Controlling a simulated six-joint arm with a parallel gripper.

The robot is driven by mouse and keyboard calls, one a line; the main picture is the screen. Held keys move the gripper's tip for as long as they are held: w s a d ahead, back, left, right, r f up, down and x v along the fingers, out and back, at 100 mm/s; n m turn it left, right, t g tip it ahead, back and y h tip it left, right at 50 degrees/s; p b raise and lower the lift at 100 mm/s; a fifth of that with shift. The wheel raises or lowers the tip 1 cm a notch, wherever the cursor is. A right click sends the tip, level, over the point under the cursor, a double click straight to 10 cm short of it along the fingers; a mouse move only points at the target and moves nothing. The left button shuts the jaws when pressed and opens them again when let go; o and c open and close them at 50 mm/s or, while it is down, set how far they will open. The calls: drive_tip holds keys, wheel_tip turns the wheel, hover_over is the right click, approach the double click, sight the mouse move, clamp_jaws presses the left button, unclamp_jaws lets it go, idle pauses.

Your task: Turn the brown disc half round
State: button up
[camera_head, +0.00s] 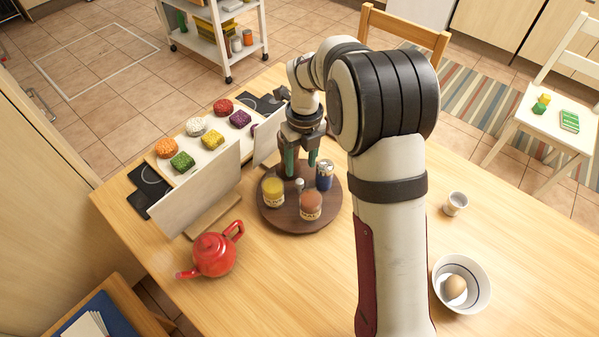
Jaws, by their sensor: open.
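The brown disc (290,222) is a round wooden turntable lying flat on the table. A jar with yellow contents (273,191), a jar with orange-red contents (311,206), a blue can (325,176) and a small white-topped item (299,185) stand on it. My gripper (300,168) points down over the disc's far part, its green fingers apart with nothing visible between them. I cannot tell whether the fingertips touch anything on the disc. My arm hides part of the table to the right of the disc.
A red teapot (214,254) stands front left. Upright pale panels (196,190) stand left of the disc, before a tray of colourful round pieces (208,150). A small cup (455,203) and a bowl (442,298) with an egg (455,287) are at right. Table in front of the disc is clear.

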sight(300, 181)
wheel_tip(300, 181, down, 6)
drive_tip(key=shift+s+a+f, duration=0.1)
drive_tip(key=shift+f, duration=0.1)
clamp_jaws()
idle(1.4)
